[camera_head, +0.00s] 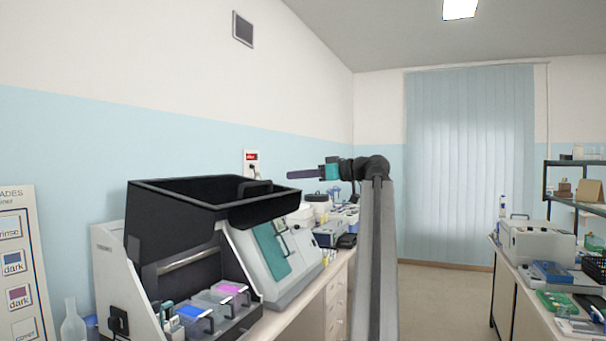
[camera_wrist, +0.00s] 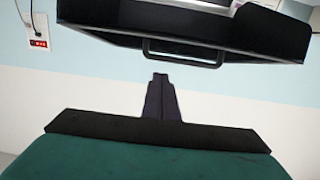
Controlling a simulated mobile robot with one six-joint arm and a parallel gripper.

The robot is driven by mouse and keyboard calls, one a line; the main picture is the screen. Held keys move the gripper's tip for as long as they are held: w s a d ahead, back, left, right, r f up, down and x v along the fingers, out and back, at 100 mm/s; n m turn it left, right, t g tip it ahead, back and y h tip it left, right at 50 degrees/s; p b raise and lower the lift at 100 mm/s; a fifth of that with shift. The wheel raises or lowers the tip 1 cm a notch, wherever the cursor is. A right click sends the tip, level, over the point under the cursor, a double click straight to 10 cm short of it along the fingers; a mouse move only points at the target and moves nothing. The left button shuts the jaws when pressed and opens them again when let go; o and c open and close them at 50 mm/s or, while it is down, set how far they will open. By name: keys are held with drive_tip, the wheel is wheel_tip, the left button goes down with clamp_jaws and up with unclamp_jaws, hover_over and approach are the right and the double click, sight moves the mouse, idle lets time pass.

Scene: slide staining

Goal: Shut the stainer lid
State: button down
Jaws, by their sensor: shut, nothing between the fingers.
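The stainer lid (camera_head: 172,211) is a dark, box-like cover standing raised above the pale stainer body (camera_head: 118,275) at the left. Under it, the stainer's tray of coloured baths (camera_head: 205,312) is uncovered. In the wrist view the lid (camera_wrist: 110,22) fills the top, with a thin black handle bar (camera_wrist: 183,62) along its near edge. My gripper (camera_head: 289,175) is shut and empty, pointing left, just right of and a little above the lid's right end in the head view. In the wrist view my gripper (camera_wrist: 160,76) points at the handle, with a visible gap between them.
A pale machine with a teal panel (camera_head: 271,252) stands right of the stainer on the same bench. More equipment (camera_head: 330,235) crowds the bench behind. A poster (camera_head: 16,270) and flask (camera_head: 72,325) are at left. The floor (camera_head: 440,300) between the benches is clear.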

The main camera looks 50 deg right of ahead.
drive_tip(key=w+f+p, duration=0.2)
drive_tip(key=w+f, duration=0.2)
drive_tip(key=w, duration=0.1)
drive_tip(key=shift+a, duration=0.35)
